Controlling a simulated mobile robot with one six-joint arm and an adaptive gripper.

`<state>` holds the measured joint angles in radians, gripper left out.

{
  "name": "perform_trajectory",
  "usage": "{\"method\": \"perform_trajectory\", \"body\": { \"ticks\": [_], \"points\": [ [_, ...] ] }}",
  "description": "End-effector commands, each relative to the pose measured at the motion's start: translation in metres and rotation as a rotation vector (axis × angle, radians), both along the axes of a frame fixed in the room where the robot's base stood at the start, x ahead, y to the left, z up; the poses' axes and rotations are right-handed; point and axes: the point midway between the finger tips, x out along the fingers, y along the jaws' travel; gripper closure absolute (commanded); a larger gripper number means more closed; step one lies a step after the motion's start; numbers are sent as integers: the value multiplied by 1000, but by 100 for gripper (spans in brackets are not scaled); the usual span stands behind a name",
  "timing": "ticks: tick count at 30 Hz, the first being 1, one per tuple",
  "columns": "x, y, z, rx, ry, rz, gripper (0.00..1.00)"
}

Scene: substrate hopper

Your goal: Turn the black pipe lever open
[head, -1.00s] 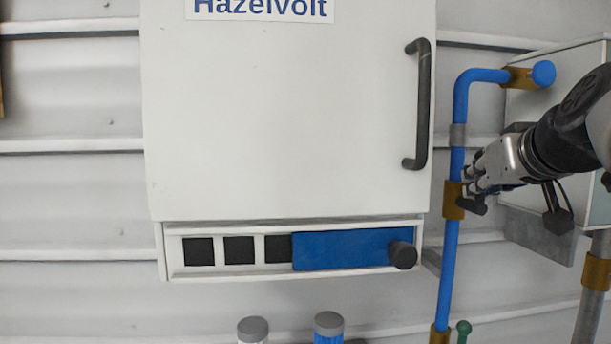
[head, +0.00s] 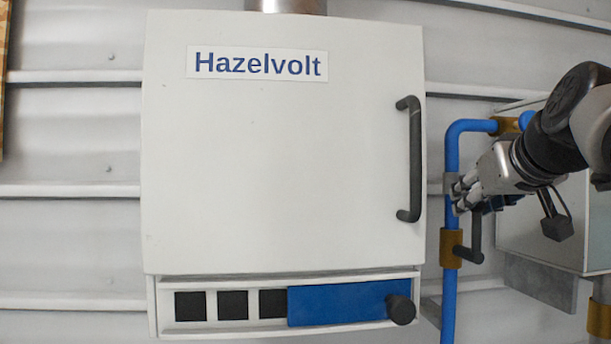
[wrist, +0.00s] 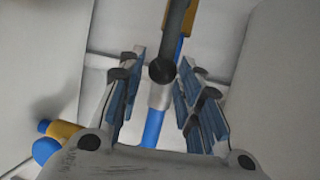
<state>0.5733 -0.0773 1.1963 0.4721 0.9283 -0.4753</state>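The black lever (head: 475,238) sits at the brass valve fitting (head: 451,248) on the vertical blue pipe (head: 449,300). Part of it stands upright beside the fitting, and its top is close under my gripper. My gripper (head: 457,197) is in front of the blue pipe, above the brass fitting. In the wrist view my gripper (wrist: 160,58) is open, with one finger on each side. The lever's round dark end (wrist: 162,70) shows in line with the gap between the fingers. I cannot tell how deep it is between them. No contact is visible.
A white Hazelvolt cabinet (head: 275,150) with a black door handle (head: 410,160) stands left of the pipe. A blue panel (head: 335,305) with a black knob (head: 400,309) is under its door. A pale box (head: 540,235) is on the right behind my arm.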

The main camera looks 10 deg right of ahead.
Motion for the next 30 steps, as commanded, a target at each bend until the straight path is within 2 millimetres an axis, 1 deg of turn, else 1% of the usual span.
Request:
{"method": "perform_trajectory", "body": {
  "ticks": [1,3,6,12,17,30],
  "points": [
    [1,-1,9,-1,-3,0,68],
    [1,0,19,-1,-3,1,68],
    [1,-1,31,-1,-1,0,68],
    [1,0,45,0,-1,1,68],
    [0,0,48,1,1,0,68],
    [0,0,48,1,0,0,68]
  ]
}}
